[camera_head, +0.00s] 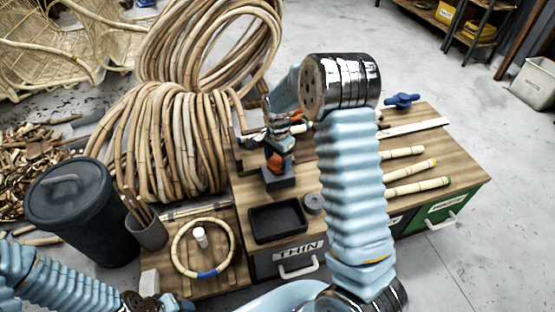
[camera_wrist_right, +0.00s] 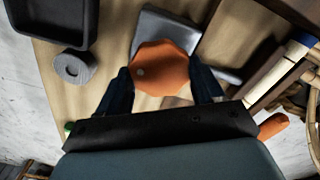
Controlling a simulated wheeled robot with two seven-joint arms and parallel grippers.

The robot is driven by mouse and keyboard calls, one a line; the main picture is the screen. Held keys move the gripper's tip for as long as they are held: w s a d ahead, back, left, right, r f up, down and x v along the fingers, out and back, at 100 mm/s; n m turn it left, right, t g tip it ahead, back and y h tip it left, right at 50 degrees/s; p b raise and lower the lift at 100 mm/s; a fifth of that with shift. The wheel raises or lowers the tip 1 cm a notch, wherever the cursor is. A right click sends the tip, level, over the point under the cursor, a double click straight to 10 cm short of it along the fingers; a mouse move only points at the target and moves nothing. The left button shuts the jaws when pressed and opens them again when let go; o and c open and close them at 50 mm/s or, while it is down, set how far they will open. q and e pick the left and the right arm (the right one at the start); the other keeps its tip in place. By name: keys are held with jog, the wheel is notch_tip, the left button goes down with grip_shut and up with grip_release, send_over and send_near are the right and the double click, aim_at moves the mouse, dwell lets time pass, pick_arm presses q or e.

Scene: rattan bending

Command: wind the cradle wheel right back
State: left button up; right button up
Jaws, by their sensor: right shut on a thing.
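The cradle wheel is an orange faceted knob (camera_wrist_right: 160,70) with a small pale dot on its face, above a grey block. In the head view the orange wheel (camera_head: 274,163) shows just above a dark grey block (camera_head: 279,179) on the wooden bench. My right gripper (camera_head: 279,143) comes down over it from above. In the right wrist view the two dark fingers of my right gripper (camera_wrist_right: 162,88) stand on either side of the wheel and are shut on it. My forearm hides part of the bench. My left arm shows at the lower left, but its gripper is out of view.
Banded rattan poles (camera_head: 418,187) lie at the bench's right. A rattan hoop (camera_head: 177,250), a bin (camera_head: 85,210) and big rattan coils (camera_head: 160,135) crowd the left.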

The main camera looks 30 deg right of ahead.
jog(key=n, duration=0.4)
jog(key=shift+b, duration=0.4)
jog(key=n, duration=0.5)
jog(key=shift+b, duration=0.35)
jog(key=n, duration=0.4)
jog(key=shift+n, duration=0.3)
jog(key=n, duration=0.4)
jog(key=shift+b, duration=0.35)
jog(key=n, duration=0.4)
jog(key=n+p, duration=0.1)
jog(key=n, duration=0.3)
jog(key=shift+r+n, duration=0.1)
jog(key=shift+n, duration=0.2)
jog(key=n+p, duration=0.1)
jog(key=n, duration=0.3)
jog(key=shift+n, duration=0.3)
jog(key=shift+n+p, duration=0.45)
jog(key=shift+n, duration=1.25)
